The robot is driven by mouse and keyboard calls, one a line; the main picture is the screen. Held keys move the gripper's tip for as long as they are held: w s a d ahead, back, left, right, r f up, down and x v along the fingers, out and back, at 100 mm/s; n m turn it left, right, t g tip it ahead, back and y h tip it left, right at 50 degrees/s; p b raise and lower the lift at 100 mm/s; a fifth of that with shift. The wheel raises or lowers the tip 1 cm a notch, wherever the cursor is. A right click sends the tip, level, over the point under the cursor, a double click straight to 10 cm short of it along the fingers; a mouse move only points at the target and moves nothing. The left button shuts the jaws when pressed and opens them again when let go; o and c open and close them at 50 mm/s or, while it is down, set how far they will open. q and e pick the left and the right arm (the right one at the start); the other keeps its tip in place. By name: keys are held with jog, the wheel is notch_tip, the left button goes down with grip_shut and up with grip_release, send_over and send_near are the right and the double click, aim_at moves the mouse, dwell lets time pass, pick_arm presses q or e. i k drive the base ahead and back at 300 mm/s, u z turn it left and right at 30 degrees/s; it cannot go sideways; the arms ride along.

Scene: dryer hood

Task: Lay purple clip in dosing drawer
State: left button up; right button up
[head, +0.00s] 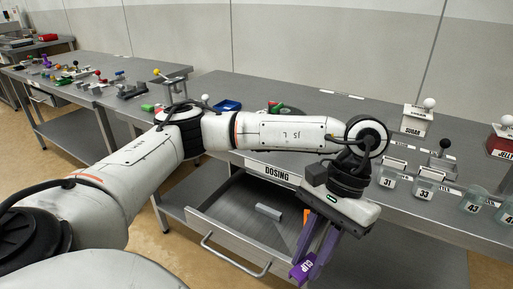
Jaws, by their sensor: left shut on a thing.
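The purple clip (302,270), with white lettering on it, is at the tips of my left gripper (308,264), which is shut on it and points down. The dosing drawer (228,240) is pulled out under the counter, below the label "DOSING". A grey block (268,212) lies inside it. My left gripper and the clip appear over the drawer's front right part; I cannot tell how high above it. The gripper and arm hide the drawer's right side. My right gripper is not in view.
The counter (290,100) above the drawer carries numbered clear containers (424,188), a sugar box (415,122) and a red box (500,145) at right. An orange piece (305,218) shows beside the gripper. Another table with small items stands at left.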

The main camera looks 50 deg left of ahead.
aim_at(250, 198)
jog(key=z, duration=0.3)
jog(key=k, duration=0.15)
jog(key=u, duration=1.05)
jog(key=i, duration=0.7)
